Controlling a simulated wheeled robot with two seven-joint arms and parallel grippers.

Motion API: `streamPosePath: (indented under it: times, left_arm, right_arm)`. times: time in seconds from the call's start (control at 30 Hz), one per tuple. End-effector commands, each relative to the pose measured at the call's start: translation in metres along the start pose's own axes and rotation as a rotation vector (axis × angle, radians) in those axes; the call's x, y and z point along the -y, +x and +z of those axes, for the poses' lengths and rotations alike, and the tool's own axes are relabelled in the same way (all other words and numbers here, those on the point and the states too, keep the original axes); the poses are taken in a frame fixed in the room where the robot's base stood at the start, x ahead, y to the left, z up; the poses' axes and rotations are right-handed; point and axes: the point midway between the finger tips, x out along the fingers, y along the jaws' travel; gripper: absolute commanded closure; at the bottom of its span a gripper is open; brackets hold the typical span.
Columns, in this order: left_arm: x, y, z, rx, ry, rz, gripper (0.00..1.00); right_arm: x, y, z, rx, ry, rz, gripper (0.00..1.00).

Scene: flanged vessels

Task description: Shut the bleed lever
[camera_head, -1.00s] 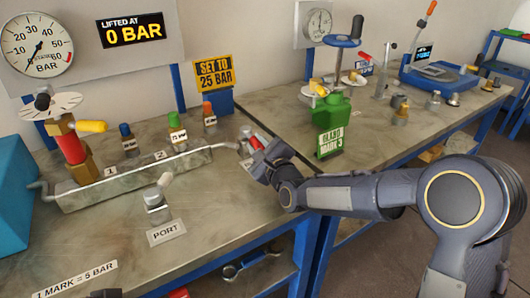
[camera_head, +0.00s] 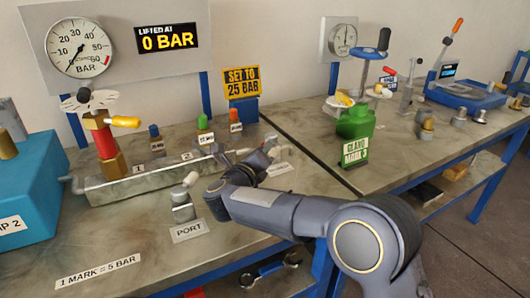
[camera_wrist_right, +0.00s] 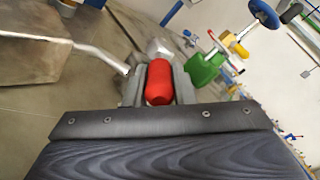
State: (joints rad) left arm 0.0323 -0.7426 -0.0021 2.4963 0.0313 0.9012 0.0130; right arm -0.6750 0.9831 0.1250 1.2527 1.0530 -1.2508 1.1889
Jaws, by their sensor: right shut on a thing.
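A red lever handle (camera_wrist_right: 159,82), which I take to be the bleed lever, sits between the two fingers of my right gripper (camera_wrist_right: 158,76) in the right wrist view. The fingers are shut on it. A pale metal fitting (camera_wrist_right: 160,48) is just beyond it, and a bent pipe (camera_wrist_right: 104,58) reaches toward it from the left. In the head view my right gripper (camera_head: 258,158) is at the right end of the long metal manifold (camera_head: 140,188); the red handle is hidden there. My left gripper is not in view.
A port fitting (camera_head: 182,206) stands in front. A pressure gauge (camera_head: 78,48) hangs behind. A green vessel (camera_head: 355,122) stands on the right bench. The front bench surface is mostly clear.

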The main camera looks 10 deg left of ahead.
Motion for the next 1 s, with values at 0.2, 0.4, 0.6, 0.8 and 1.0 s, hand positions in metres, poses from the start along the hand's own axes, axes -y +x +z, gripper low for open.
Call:
streamPosePath:
  times: [0.2,0.4,0.6,0.8,1.0]
  left_arm:
    - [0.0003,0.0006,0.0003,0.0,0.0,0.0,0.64]
    - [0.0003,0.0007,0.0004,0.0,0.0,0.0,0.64]
    - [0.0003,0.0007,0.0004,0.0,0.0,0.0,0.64]
    - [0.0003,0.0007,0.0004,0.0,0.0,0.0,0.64]
    - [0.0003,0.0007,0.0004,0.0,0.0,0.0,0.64]
  right_arm:
    - [-0.0015,0.0002,0.0013,-0.036,0.002,-0.036,1.0]
    - [-0.0013,0.0004,0.0016,-0.044,0.002,-0.045,1.0]
    - [-0.001,0.0006,0.0018,-0.043,0.002,-0.045,1.0]
    - [-0.0008,0.0007,0.0018,-0.043,0.003,-0.046,0.61]
    - [-0.0008,0.0007,0.0015,-0.043,0.002,-0.046,0.55]
